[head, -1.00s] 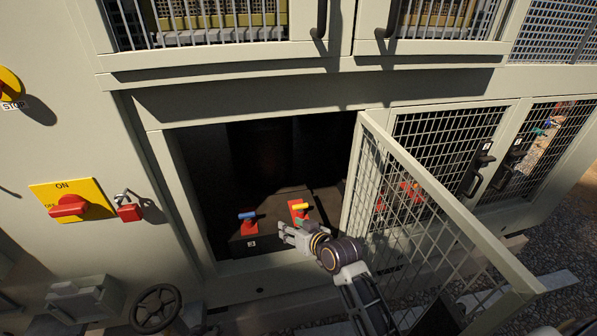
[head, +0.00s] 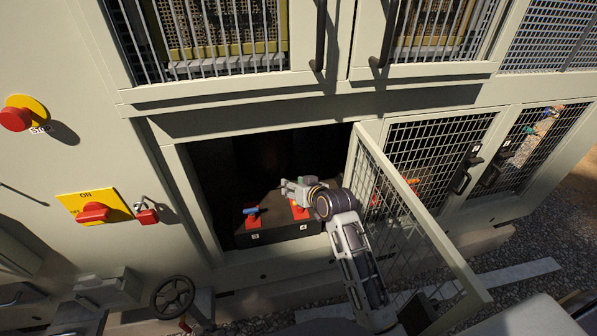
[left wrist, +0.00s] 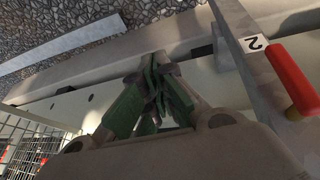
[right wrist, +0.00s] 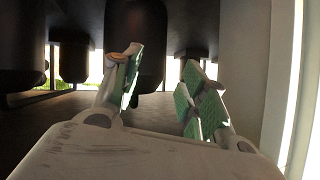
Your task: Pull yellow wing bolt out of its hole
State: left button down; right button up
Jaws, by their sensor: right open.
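In the head view my right gripper (head: 287,185) is over the black box inside the open bay, just above the right-hand red base (head: 300,212). The yellow wing bolt is not visible; my gripper and wrist cover the area above that base. In the right wrist view the green-padded fingers (right wrist: 160,85) are spread apart with nothing seen between them. A blue-handled bolt (head: 252,211) stands in a second red base to the left. My left gripper (left wrist: 156,90) shows only in the left wrist view, its green-padded fingers together, with no held thing visible.
The open mesh door (head: 405,215) stands right of the bay, beside my right arm. The bay's left frame (head: 197,205) bounds the other side. A handwheel (head: 172,296) and a red switch (head: 94,212) are left. A red handle (left wrist: 293,77) is near my left gripper.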

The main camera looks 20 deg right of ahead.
pick_arm(q)
jog(key=s+a+f+g+p, duration=0.1)
jog(key=s+a+f, duration=0.2)
jog(key=s+f, duration=0.3)
jog(key=s+a+f+g+y+p, duration=0.1)
jog(key=s+a+f, duration=0.2)
jog(key=s, duration=1.1)
jog(key=s+a+f+g+y+p, duration=0.1)
jog(key=s+a+f, duration=0.3)
jog(key=s+f, duration=0.5)
jog(key=shift+s+f+m+p, duration=0.2)
jog(key=shift+s+m+p, duration=0.2)
jog(key=shift+s+p, duration=0.25)
pick_arm(e)
jog(key=s+d+f+m+g+h, duration=0.1)
jog(key=s+d+f+m+g, duration=0.2)
jog(key=m, duration=0.6)
jog(key=s+d+f+m+g+h, duration=0.2)
jog(key=s+d+f+m+g, duration=0.1)
jog(key=s+f+m+g, duration=0.5)
jog(key=s+m, duration=0.1)
jog(key=s, duration=0.2)
jog(key=shift+g, duration=0.4)
jog(key=shift+s+r+m, duration=0.1)
jog(key=shift+m, duration=0.2)
